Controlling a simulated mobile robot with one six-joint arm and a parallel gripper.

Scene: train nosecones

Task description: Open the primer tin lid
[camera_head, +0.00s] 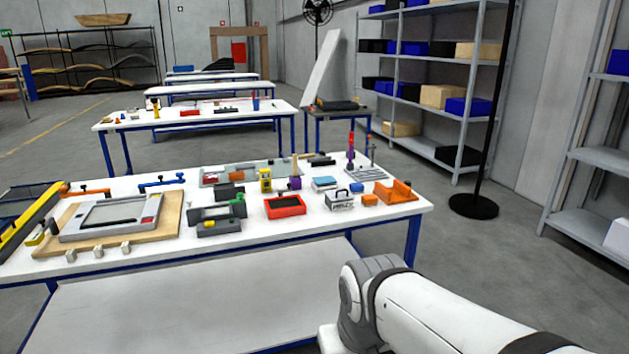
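A small white-grey box with a dark handle on top and dark lettering on its front (339,201) stands near the front right of the white workbench (330,228). It may be the primer tin, but the label is too small to read. I cannot tell whether it has a lid or whether that is open. My arm shows at the lower right, in front of the bench. My gripper is not visible in this view.
A red tray (285,207) stands left of the box. An orange block (370,200) and an orange bracket (397,191) stand to its right. Blue-white pads (324,184) lie behind it. A black pole stand (474,206) is on the floor at right.

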